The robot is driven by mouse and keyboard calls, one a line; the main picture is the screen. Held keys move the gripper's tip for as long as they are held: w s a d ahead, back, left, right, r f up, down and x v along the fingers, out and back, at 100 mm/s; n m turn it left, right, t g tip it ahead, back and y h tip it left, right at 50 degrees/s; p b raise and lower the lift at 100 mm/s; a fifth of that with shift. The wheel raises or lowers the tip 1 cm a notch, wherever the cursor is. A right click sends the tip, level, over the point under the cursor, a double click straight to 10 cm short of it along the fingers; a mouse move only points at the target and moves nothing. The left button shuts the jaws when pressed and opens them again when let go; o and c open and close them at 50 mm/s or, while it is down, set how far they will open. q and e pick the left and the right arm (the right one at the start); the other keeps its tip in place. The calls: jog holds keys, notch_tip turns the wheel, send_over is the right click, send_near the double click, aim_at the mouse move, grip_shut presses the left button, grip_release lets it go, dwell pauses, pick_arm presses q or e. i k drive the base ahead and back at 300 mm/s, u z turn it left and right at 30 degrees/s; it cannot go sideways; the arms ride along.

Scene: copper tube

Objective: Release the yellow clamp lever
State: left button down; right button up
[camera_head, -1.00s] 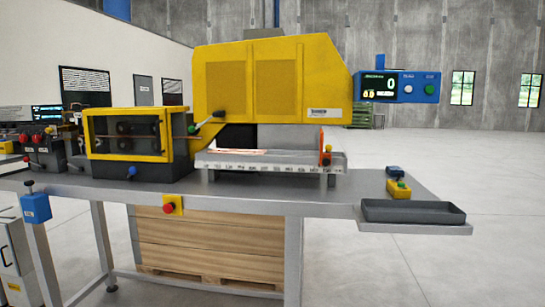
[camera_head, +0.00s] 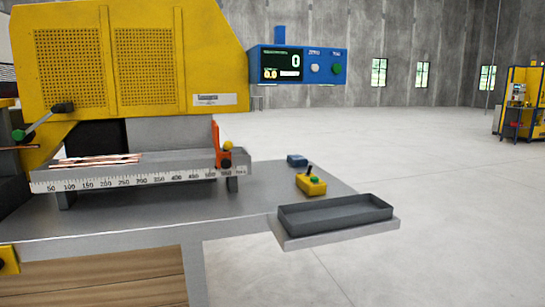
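An upright orange stop (camera_head: 217,142) stands at the right end of the ruled trough. A yellow ball knob (camera_head: 228,146) sits on its right side, above a dark round part; this may be the yellow clamp lever, but I cannot tell whether it is clamped. A lever with a green knob (camera_head: 18,136) slants down to the left from a dark pivot on the yellow machine (camera_head: 150,65). Neither of my grippers shows in the head view.
Copper tubes (camera_head: 95,160) lie in the trough with a number scale (camera_head: 130,181). A blue display (camera_head: 297,66) reads 0. Open floor lies right.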

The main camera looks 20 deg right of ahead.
aim_at(227, 145)
jog(key=z, duration=0.65)
jog(key=i, duration=0.5)
jog(key=z, duration=0.55)
